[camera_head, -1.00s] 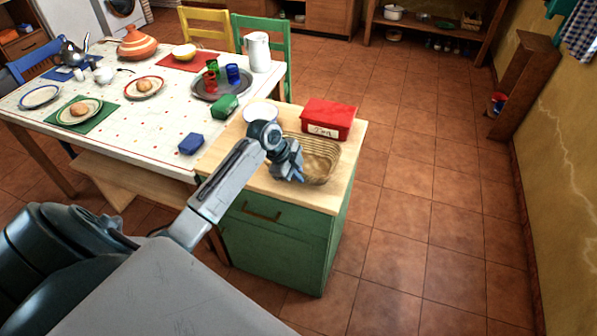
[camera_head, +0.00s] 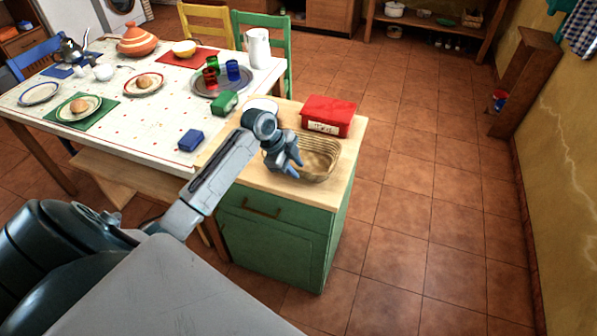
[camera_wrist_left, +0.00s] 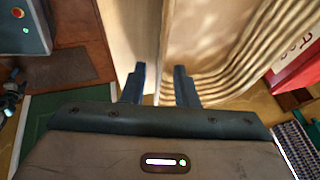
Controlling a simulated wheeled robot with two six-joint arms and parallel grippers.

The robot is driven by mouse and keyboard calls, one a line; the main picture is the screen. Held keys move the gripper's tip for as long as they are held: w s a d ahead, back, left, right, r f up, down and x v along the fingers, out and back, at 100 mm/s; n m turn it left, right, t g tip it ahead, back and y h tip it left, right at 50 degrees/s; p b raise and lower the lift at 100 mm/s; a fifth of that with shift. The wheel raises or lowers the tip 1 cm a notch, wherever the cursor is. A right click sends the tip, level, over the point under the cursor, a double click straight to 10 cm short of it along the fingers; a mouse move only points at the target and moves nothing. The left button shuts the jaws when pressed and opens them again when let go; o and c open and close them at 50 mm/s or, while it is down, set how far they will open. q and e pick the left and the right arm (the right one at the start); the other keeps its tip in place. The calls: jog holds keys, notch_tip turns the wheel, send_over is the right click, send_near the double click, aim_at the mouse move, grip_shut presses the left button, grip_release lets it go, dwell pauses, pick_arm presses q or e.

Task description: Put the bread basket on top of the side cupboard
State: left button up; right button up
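The bread basket (camera_head: 322,158), a ribbed tan wicker basket, sits on the pale wooden top of the green side cupboard (camera_head: 275,240), near its front right. In the left wrist view its ribbed wall (camera_wrist_left: 215,50) fills the upper middle. My left gripper (camera_head: 294,168) is at the basket's left front side and covers part of it. In the left wrist view the two fingers of my left gripper (camera_wrist_left: 159,82) stand apart, with the basket's edge seen between them. I cannot tell whether either finger touches it. My right gripper is not in view.
A red box (camera_head: 327,115) stands right behind the basket on the cupboard top, and a white plate (camera_head: 262,104) lies at the back left. The laid table (camera_head: 130,115) adjoins on the left. Tiled floor (camera_head: 420,200) is clear on the right.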

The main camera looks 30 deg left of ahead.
pick_arm(q)
jog(key=b+v, duration=0.1)
jog(key=v, duration=0.8)
jog(key=shift+r+b, duration=0.25)
jog(key=shift+b, duration=0.15)
jog(key=shift+a, duration=0.15)
